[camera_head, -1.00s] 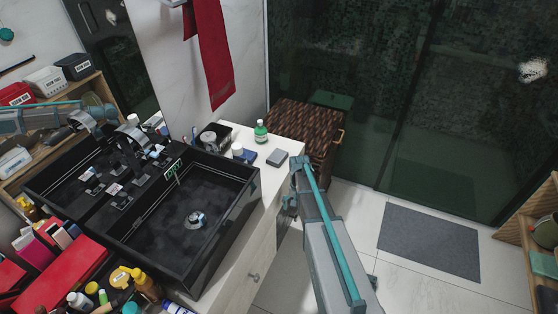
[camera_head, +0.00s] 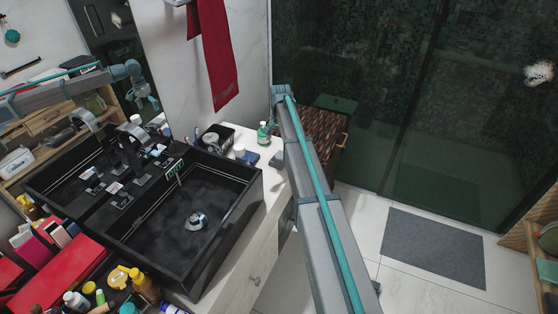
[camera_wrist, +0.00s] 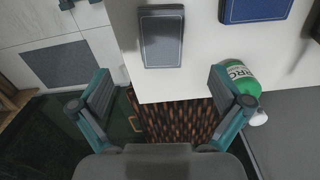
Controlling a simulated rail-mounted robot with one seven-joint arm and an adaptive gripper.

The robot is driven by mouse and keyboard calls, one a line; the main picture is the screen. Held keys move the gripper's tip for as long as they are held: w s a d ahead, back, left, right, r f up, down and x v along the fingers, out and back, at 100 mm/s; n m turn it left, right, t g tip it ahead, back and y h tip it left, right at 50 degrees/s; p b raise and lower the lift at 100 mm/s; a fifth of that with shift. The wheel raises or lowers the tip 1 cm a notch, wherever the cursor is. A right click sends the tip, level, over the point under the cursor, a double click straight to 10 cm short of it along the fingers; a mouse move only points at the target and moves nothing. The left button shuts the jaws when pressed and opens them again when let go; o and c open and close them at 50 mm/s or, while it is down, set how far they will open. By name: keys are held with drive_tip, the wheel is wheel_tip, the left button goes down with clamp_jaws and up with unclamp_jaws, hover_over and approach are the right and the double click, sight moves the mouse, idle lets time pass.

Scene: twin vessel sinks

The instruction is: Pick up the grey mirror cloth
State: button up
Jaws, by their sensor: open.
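The grey mirror cloth (camera_wrist: 162,38) is a flat, folded dark-grey rectangle with a thin pale border. It lies on the white countertop (camera_wrist: 205,50) near its edge. In the head view only a sliver of the cloth (camera_head: 276,160) shows beside my arm. My gripper (camera_wrist: 161,88) is open and empty, its two teal-sided fingers spread wide. In the wrist view the cloth is beyond the fingertips, roughly centred between them, and apart from them. In the head view my own arm hides the gripper.
A green bottle (camera_wrist: 238,75) stands right of the fingers in the wrist view. A folded blue cloth (camera_wrist: 255,8) lies near the grey one. A brown woven basket (camera_head: 325,135) stands beyond the counter's end. The black sink (camera_head: 185,215) is to the left.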

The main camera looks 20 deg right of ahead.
sight(280, 158)
drive_tip(key=shift+w+f+p, duration=0.2)
drive_tip(key=shift+f+p, duration=1.45)
drive_tip(key=shift+f, duration=2.65)
drive_tip(key=c, duration=1.2)
drive_tip(key=shift+r, duration=0.15)
drive_tip(key=shift+r+b, duration=0.75)
drive_tip(key=shift+b, duration=0.1)
drive_tip(key=s+r+b, duration=0.1)
drive_tip(key=s+r, duration=0.2)
drive_tip(key=s, duration=0.1)
drive_tip(key=s+a+r+b, duration=0.1)
drive_tip(key=s+r+b, duration=0.1)
drive_tip(key=s+r, duration=0.2)
drive_tip(key=s+a+r+b, duration=0.1)
drive_tip(key=s+r+b, duration=0.1)
drive_tip(key=s+r, duration=0.2)
drive_tip(key=shift+s+r, duration=0.15)
drive_tip(key=shift+s, duration=0.8)
